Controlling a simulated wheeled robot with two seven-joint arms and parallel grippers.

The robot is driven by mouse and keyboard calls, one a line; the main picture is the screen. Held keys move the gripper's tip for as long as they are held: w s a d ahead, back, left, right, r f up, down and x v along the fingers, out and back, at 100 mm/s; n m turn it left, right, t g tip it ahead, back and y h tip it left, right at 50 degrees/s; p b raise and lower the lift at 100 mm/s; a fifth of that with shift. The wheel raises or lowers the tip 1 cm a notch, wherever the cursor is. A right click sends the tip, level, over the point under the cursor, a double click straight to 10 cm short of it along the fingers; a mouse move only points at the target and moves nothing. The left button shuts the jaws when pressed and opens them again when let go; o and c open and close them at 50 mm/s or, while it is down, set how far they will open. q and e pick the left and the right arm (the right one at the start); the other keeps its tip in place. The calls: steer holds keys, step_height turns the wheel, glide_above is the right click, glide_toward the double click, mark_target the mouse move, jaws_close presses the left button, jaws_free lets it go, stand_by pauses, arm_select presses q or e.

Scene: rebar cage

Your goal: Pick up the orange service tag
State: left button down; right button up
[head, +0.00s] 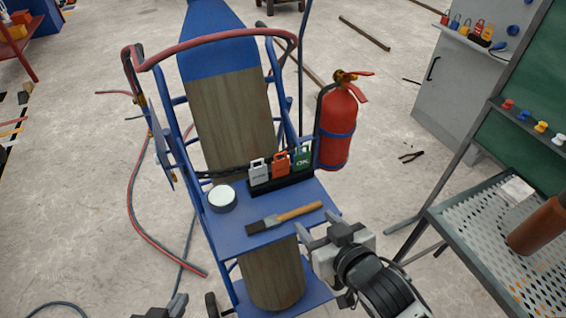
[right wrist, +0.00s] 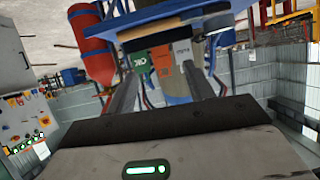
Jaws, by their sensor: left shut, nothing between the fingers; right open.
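The orange service tag (head: 280,163) stands upright between a grey tag (head: 258,173) and a green tag (head: 301,157) in a black holder (head: 283,184) on the cart's blue shelf (head: 232,232). In the right wrist view the orange tag (right wrist: 162,56) shows between the open fingers, some distance beyond them. My right gripper (head: 314,227) is open and empty, at the shelf's front right corner, to the lower right of the tag. My left gripper (head: 163,308) is shut and empty at the bottom edge of the head view, partly cut off, well away from the tag.
A brush with a wooden handle (head: 298,212) lies on the shelf in front of the holder. A roll of tape (head: 222,198) sits left of it. A red fire extinguisher (head: 338,130) hangs right of the tags. A perforated tray table (head: 478,235) stands at right.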

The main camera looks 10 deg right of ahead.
steer(key=w+r+t+p, duration=0.1)
steer(key=w+r, duration=0.3)
glide_toward(281, 165)
steer(key=shift+x, duration=1.15)
steer(key=x, duration=0.5)
steer(key=shift+w+f+b, duration=0.2)
steer(key=shift+w+b, duration=0.1)
steer(key=c, duration=1)
steer(key=shift+o, duration=0.2)
steer(key=shift+r, duration=0.1)
